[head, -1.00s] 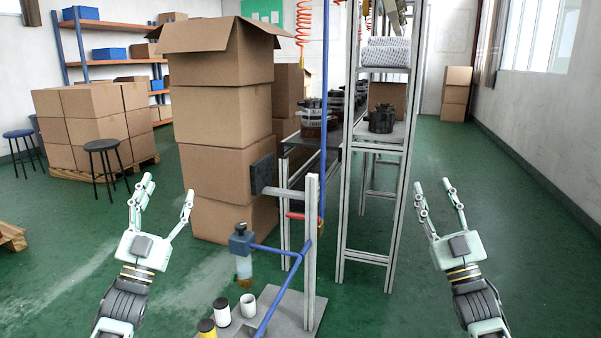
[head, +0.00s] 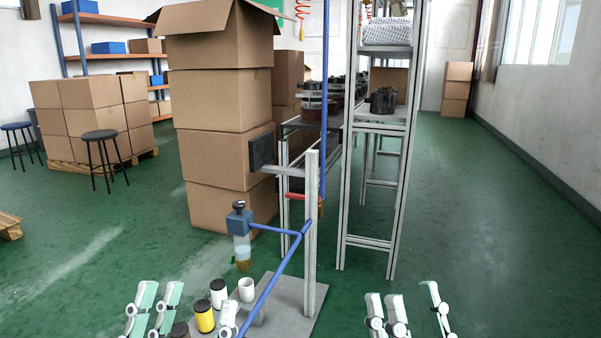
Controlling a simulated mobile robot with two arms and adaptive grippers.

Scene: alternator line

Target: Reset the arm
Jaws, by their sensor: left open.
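My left gripper (head: 190,307) is at the bottom edge of the head view, left of centre. Its pale green and white fingers are spread apart, and it is open with nothing seen held. One finger overlaps the group of small cans in the picture. My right gripper (head: 413,312) is at the bottom edge, right of centre. Its fingers are spread apart and nothing is between them. The palms and wrists of both arms are below the picture.
A metal stand (head: 312,210) with a blue rod and a hanging bottle (head: 242,248) stands in front. A yellow can (head: 204,317) and a white cup (head: 246,290) are at its base. Stacked cartons (head: 222,155) and a tall rack (head: 402,190) stand behind. Floor at right is clear.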

